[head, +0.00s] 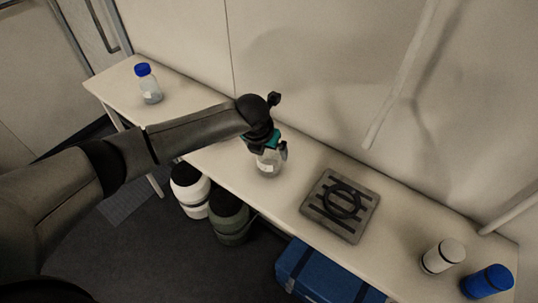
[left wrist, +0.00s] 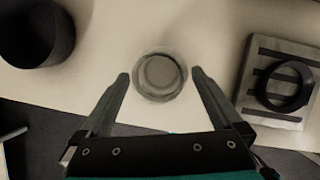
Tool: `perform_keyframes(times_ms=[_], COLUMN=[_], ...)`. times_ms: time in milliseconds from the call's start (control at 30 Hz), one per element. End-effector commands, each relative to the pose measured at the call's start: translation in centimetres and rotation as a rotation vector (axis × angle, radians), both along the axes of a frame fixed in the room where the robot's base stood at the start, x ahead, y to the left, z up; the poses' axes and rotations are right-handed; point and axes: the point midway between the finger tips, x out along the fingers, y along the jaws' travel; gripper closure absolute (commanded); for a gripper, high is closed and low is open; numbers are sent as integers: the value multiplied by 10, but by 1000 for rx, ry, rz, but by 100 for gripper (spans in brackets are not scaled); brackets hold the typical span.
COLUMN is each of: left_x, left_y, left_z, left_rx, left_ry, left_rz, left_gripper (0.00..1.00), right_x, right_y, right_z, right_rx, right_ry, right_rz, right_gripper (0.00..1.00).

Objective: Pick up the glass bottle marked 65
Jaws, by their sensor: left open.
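A clear glass bottle (head: 268,166) with a pale label stands upright near the front edge of the table, below my left gripper (head: 266,150). In the left wrist view its round top (left wrist: 160,76) lies between the two finger tips, with a gap to each. My left gripper is open, and its jaws hide the bottle's upper part in the head view. A second glass bottle (head: 150,91) with a blue cap and a white label stands at the far left of the table. I cannot read a number on either bottle. My right gripper is not in view.
A grey slotted plate with a dark ring (head: 325,216) lies right of the bottle. Two tubs (head: 190,190) and a blue box (head: 322,275) are below the front edge. A wall runs behind.

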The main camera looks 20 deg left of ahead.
Motion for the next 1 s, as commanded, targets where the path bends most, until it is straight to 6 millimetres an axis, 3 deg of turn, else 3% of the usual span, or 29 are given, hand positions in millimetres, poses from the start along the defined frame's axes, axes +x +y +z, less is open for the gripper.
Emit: perform_keyframes(times_ms=[200, 533, 1000], left_x=[8, 10, 10], left_y=[-1, -1, -1], left_z=[-21, -24, -24], left_rx=[-1, 0, 0], left_ry=[1, 0, 0], left_rz=[0, 0, 0], left_gripper=[0, 0, 52], right_x=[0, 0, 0], right_y=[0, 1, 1], right_z=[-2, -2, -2], right_rx=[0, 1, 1], right_ry=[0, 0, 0], right_rz=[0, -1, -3], right_gripper=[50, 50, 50])
